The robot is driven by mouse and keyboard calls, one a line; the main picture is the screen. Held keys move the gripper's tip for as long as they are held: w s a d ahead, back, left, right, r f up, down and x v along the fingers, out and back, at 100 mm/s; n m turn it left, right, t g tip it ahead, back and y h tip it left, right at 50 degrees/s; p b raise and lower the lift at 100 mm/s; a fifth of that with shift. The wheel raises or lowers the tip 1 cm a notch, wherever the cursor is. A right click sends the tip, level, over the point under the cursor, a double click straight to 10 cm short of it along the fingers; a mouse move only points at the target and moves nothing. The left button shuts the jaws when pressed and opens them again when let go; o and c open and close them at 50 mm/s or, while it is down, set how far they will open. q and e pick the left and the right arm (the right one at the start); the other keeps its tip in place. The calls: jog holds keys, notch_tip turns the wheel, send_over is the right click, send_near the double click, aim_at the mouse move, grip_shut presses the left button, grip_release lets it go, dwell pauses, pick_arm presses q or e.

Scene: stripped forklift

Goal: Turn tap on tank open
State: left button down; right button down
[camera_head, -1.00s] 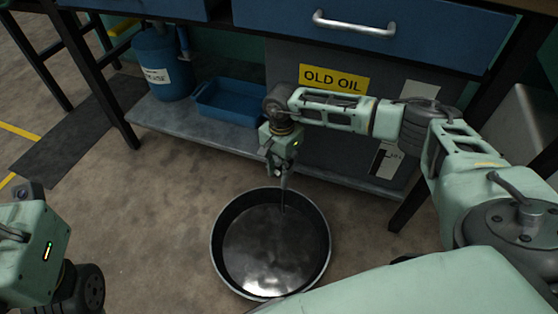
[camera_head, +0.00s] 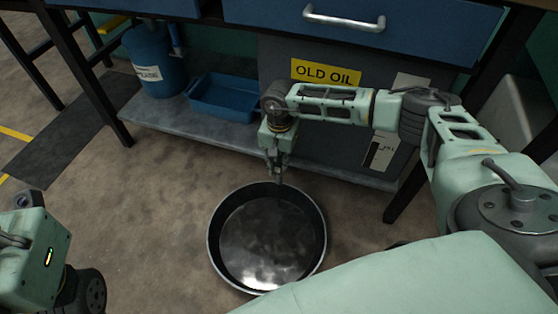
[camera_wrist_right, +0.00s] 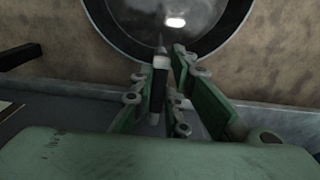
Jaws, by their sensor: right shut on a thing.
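The grey tank (camera_head: 292,110) with a yellow "OLD OIL" label stands under the blue workbench. My right gripper (camera_head: 278,172) points down in front of the tank, above the near rim of the shelf. It also shows in the right wrist view (camera_wrist_right: 169,75), its fingers close around a small dark and pale piece (camera_wrist_right: 160,62) that seems part of the tap. The rest of the tap is hidden by the gripper and wrist. A black round pan (camera_head: 267,240) with dark, shiny contents lies on the floor below. Of my left arm, only a part shows at lower left; its fingers are out of view.
A blue canister (camera_head: 155,62) and a blue tray (camera_head: 226,98) stand on the grey shelf (camera_head: 180,122) left of the tank. Bench legs flank the shelf. The floor left of the pan is clear.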

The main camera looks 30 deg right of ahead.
aim_at(280, 164)
jog(key=c, duration=1.7)
grip_release()
notch_tip(280, 164, up, 12)
jog(key=shift+r, duration=0.1)
